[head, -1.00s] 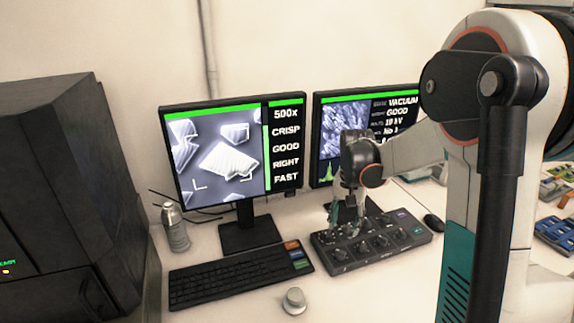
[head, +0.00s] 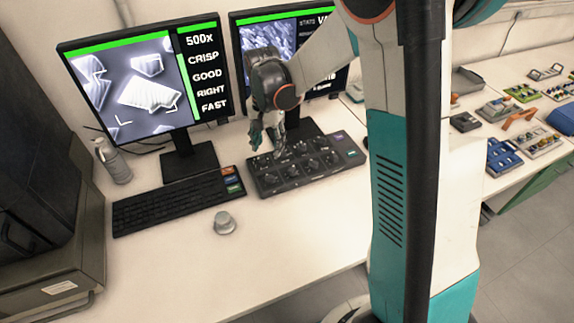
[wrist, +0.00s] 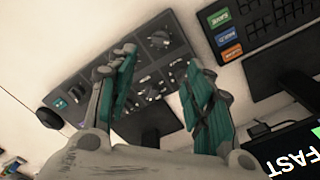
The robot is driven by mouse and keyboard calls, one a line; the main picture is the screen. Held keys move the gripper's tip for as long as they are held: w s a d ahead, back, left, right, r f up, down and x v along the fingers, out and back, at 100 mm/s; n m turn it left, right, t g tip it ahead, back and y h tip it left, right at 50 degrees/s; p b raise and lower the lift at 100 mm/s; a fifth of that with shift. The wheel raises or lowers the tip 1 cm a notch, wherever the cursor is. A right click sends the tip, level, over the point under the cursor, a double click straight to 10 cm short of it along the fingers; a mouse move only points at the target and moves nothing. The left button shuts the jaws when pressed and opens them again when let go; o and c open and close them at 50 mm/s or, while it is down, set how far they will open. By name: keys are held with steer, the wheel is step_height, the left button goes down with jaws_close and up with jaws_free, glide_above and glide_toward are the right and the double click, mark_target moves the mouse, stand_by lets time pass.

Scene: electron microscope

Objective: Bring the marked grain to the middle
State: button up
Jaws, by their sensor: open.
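The left monitor (head: 150,85) shows a magnified picture of pale grains beside the words 500X, CRISP, GOOD, RIGHT and FAST. A large striped grain (head: 148,92) lies near the middle of that picture, with white corner marks by its lower edge. The black control panel (head: 305,165) with several knobs lies on the desk in front of the right monitor. My gripper (head: 270,146) is at the panel's left part, pointing down. In the wrist view my gripper (wrist: 160,95) is open, its teal fingers apart on either side of small panel controls. Contact cannot be told.
The keyboard (head: 178,200) lies left of the panel, with a loose grey knob-like piece (head: 225,222) in front. A bottle (head: 113,160) stands near the left monitor. The right monitor (head: 290,60) is partly hidden by my arm. Small parts and trays crowd the right bench.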

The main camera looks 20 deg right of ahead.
mark_target(270, 178)
step_height(270, 178, down, 14)
steer(key=b, duration=0.4)
steer(key=shift+a+b, duration=0.1)
steer(key=shift+b, duration=0.25)
steer(key=shift+r, duration=0.1)
steer(key=shift+c, duration=0.2)
steer(key=c, duration=1)
